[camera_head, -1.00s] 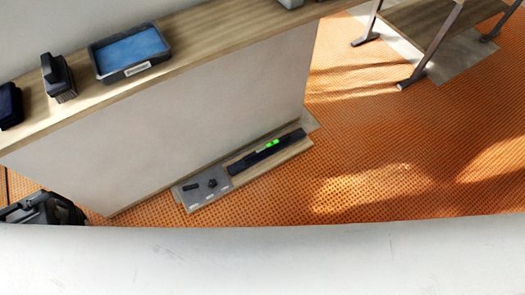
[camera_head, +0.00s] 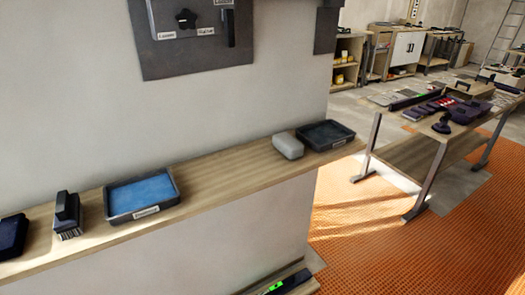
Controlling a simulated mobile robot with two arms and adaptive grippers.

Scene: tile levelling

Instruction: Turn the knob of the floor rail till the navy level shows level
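The navy level (camera_head: 289,283) shows only in part at the bottom edge, low beside the wall, with its bright green vial (camera_head: 275,287) just inside the picture. It lies on the wooden floor rail (camera_head: 304,290), of which only the far end shows. The rail's knob is below the picture and hidden. Neither of my grippers is in view.
A wooden ledge (camera_head: 225,172) along the wall holds a blue-filled tray (camera_head: 143,193), a brush (camera_head: 67,214), a grey block (camera_head: 287,145) and a dark tray (camera_head: 326,135). A dark panel with a knob hangs above. A tool table (camera_head: 440,131) stands right; orange floor (camera_head: 370,235) is clear.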

